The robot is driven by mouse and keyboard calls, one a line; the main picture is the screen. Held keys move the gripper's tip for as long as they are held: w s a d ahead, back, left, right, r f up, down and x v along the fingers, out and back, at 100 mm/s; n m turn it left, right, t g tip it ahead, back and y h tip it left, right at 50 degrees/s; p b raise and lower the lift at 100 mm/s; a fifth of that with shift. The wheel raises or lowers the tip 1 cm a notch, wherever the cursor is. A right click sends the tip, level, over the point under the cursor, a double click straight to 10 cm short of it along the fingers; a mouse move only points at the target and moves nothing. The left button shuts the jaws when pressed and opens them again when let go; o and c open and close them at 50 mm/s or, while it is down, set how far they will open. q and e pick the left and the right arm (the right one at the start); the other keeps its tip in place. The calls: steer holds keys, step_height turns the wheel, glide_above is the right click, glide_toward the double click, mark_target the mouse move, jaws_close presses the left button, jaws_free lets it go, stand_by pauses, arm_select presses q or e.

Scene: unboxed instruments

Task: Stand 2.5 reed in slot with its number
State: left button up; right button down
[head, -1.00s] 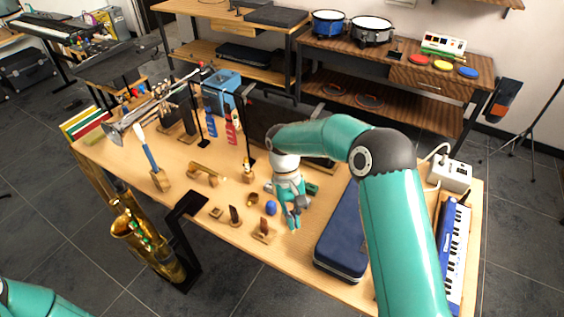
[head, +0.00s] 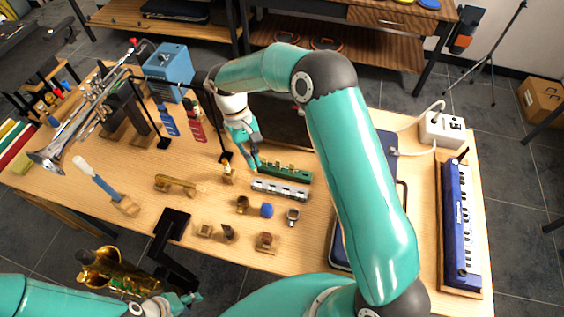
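No reed and no number can be made out at this size. A long green block (head: 285,173) with small light details along its top lies mid-table; I cannot tell whether these are slots. A silver bar-shaped piece (head: 280,190) lies in front of it. My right gripper (head: 256,165) points down just left of the green block's left end. Whether its fingers are open or hold a thin piece is too small to tell. A small wooden piece (head: 228,175) stands left of it. My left gripper (head: 190,299) is low at the front, over the floor, beside the saxophone.
Small wooden holders (head: 265,242), a blue ball-like piece (head: 267,210) and a brass piece (head: 242,204) are near the front edge. A trumpet (head: 85,125) and stands are at left. A blue case behind my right arm and a blue keyboard (head: 462,225) are at right.

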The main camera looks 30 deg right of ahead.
steer(key=shift+a+r, duration=0.1)
steer(key=shift+a, duration=0.05)
steer(key=shift+d+f+m+y, duration=0.2)
steer(key=shift+f+m+y, duration=0.15)
steer(key=shift+m, duration=0.35)
steer(key=s+d+f+m+t+b, duration=0.2)
steer(key=m+b, duration=0.1)
steer(key=m, duration=0.6)
steer(key=s+d+f+m+t+y+b, duration=0.1)
steer(key=d+f+m+t+b, duration=0.1)
steer(key=m, duration=0.6)
steer(key=s+d+f+m+t+y+b, duration=0.1)
steer(key=s+d+f+m+t+b, duration=0.1)
steer(key=m, duration=0.7)
steer(key=shift+s+d+f+m+t+b, duration=0.2)
steer(key=shift+d+f+t+b, duration=0.1)
steer(key=shift+f+t+b, duration=0.3)
steer(key=shift+s+d+f+m+t+b, duration=0.15)
steer(key=shift+d+f+t+b, duration=0.15)
steer(key=shift+f+t+b, duration=0.35)
steer(key=shift+r, duration=0.15)
steer(key=shift+g, duration=0.25)
